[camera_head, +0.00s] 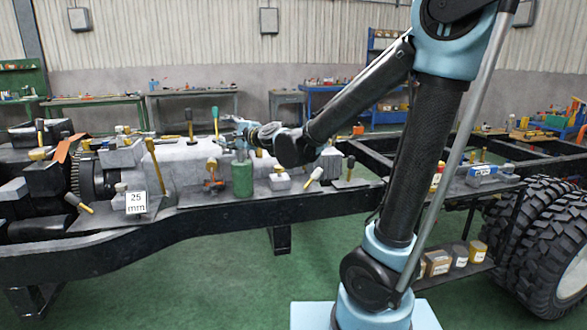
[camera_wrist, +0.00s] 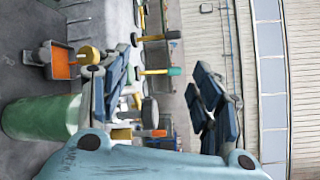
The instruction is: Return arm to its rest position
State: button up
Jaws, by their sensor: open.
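My arm reaches from its light-blue base at the lower right of the head view up and over to the left, above the dark chassis frame (camera_head: 300,207). My gripper (camera_head: 232,130) is at the arm's far end, over the parts on the chassis. In the wrist view its two dark-blue fingers (camera_wrist: 160,95) stand wide apart, with nothing held between them. A green cylinder (camera_head: 242,180) stands upright just below the gripper in the head view. It also shows at the left of the wrist view (camera_wrist: 40,117), beside one finger.
Hammers, screwdrivers and small blocks crowd the chassis around the gripper. A "25 mm" sign (camera_head: 136,202) stands to the left. Large tyres (camera_head: 540,240) and a low shelf of tins (camera_head: 460,256) are at the right. Workbenches (camera_head: 190,105) line the back wall. Green floor in front is clear.

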jog(key=s+d+f+n+g+h, duration=0.3)
jog(key=s+d+f, duration=0.5)
jog(key=d, duration=0.5)
jog(key=s+d+f+n+g+h, duration=0.3)
jog(key=s+d+f+n+h, duration=0.2)
jog(key=d, duration=0.9)
jog(key=s+d+f+n+g+h, duration=0.3)
jog(key=s+d+f+n+h, duration=0.1)
jog(key=s+d+f, duration=0.8)
jog(key=shift+s+d+n+g+h, duration=0.3)
jog(key=shift+s+d+n, duration=0.6)
jog(key=shift+s, duration=0.35)
jog(key=shift+w+f, duration=0.2)
jog(key=shift+w, duration=0.3)
